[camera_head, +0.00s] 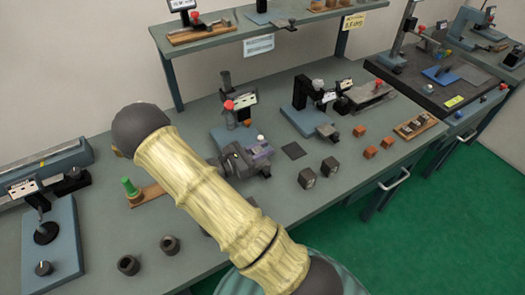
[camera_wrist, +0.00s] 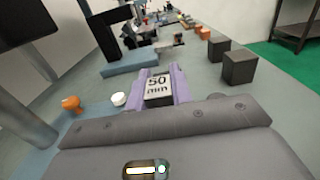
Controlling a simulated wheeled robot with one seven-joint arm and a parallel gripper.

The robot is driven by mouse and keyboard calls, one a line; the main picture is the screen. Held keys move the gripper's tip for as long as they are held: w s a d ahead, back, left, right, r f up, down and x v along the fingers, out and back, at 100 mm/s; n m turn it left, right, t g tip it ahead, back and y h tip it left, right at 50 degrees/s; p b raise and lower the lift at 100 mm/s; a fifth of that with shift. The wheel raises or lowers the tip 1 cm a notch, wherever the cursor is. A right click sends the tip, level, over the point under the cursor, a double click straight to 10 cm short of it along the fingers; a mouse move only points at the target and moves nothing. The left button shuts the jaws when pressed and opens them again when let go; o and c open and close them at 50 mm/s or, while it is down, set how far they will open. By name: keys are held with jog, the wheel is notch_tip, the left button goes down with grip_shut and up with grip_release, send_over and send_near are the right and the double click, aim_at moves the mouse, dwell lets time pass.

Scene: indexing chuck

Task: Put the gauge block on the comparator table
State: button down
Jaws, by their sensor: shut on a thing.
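My gripper (camera_head: 262,152) is over the middle of the bench in the head view, with purple fingers. In the wrist view, the fingers (camera_wrist: 159,90) are shut on the gauge block (camera_wrist: 159,88), a dark block with a white face marked "50 min" or similar. In the head view the block is too small to tell from the fingers. Several blue-based measuring stands are in view, and I cannot tell for certain which carries the comparator table. One stand (camera_head: 222,135) is just behind my gripper; another (camera_head: 48,240) with a round black plate is at the far left.
Dark blocks (camera_head: 308,178) and orange-brown blocks (camera_head: 370,152) stand to the right on the bench. A black-columned stand (camera_head: 300,92) is behind them. Dark hollow pieces (camera_head: 128,265) lie at the front left. A green-topped peg (camera_head: 129,187) stands left of my arm. A shelf (camera_head: 260,30) overhangs the back.

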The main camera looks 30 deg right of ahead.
jog(key=c, duration=1.7)
grip_release()
jog(key=shift+f, duration=0.15)
jog(key=o, duration=0.4)
jog(key=shift+o, duration=0.2)
jog(key=shift+a, duration=0.15)
jog(key=a+b, duration=0.1)
jog(key=a, duration=1)
jog(key=shift+b, duration=0.35)
jog(key=shift+s+a+r, duration=0.2)
jog(key=shift+s+a, duration=0.15)
jog(key=shift+a, duration=0.05)
jog(key=shift+w, duration=0.1)
